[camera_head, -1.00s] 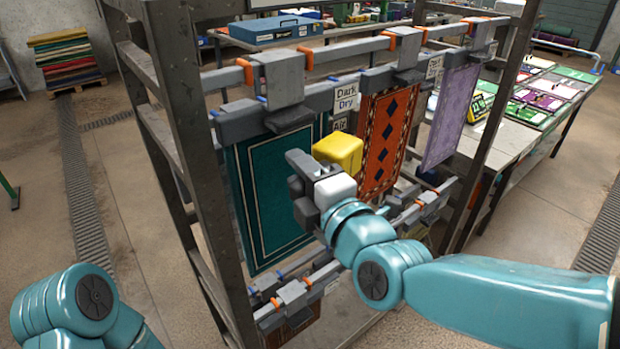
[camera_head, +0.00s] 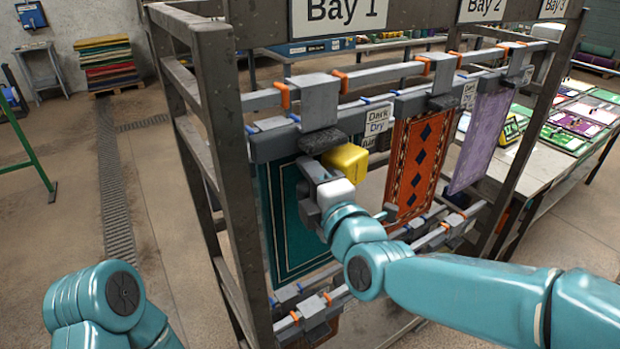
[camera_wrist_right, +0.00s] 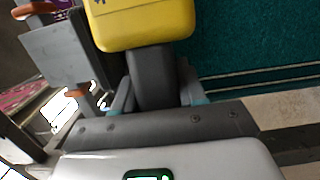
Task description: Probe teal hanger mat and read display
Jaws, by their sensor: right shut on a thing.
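The teal mat (camera_head: 290,235) with a pale border line hangs from a grey clamp on the rack, and its teal face also fills the upper right of the right wrist view (camera_wrist_right: 250,42). My right gripper (camera_head: 312,190) is in front of the mat's upper right part, shut on a yellow meter (camera_head: 347,160). In the right wrist view the yellow meter (camera_wrist_right: 145,25) shows on a dark grey stem between the fingers. Its display cannot be read in either view. Whether the meter touches the mat is unclear. My left gripper is out of view; only the left arm shows.
The rack's upright (camera_head: 228,150) stands left of the mat. An orange patterned mat (camera_head: 417,165) and a purple mat (camera_head: 482,145) hang to the right. Small cards (camera_head: 377,122) hang between the mats. A table (camera_head: 525,165) with colored panels is further right.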

